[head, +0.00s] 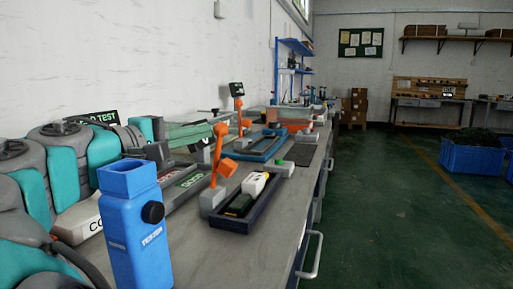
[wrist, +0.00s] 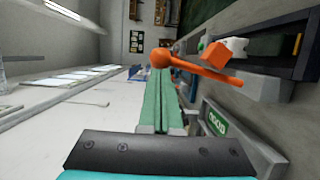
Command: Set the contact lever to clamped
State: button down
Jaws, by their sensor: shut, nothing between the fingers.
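An orange lever (head: 217,158) with a ball knob stands nearly upright on a pale grey base (head: 212,200), beside a dark tray. A second orange lever (head: 240,116) stands farther along the bench. I read no label showing which is the contact lever. In the wrist view, which is turned on its side, an orange lever (wrist: 195,64) with its ball knob shows just beyond my fingertips. My gripper (wrist: 163,72) shows there as two long green fingers, shut together and empty. I cannot tell whether the fingertips touch the knob.
The dark tray (head: 218,219) near the bench edge holds a white and dark part (head: 250,187). A blue tester post (head: 138,232) with a black knob stands in front. A blue tray (head: 262,155) lies farther back. The green floor to the right is open, with blue crates (head: 471,158) far off.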

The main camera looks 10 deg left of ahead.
jog(key=shift+a+n+t+p, duration=0.3)
jog(key=shift+a+n+p, duration=0.1)
jog(key=shift+a+n, duration=0.6)
jog(key=shift+a, duration=0.1)
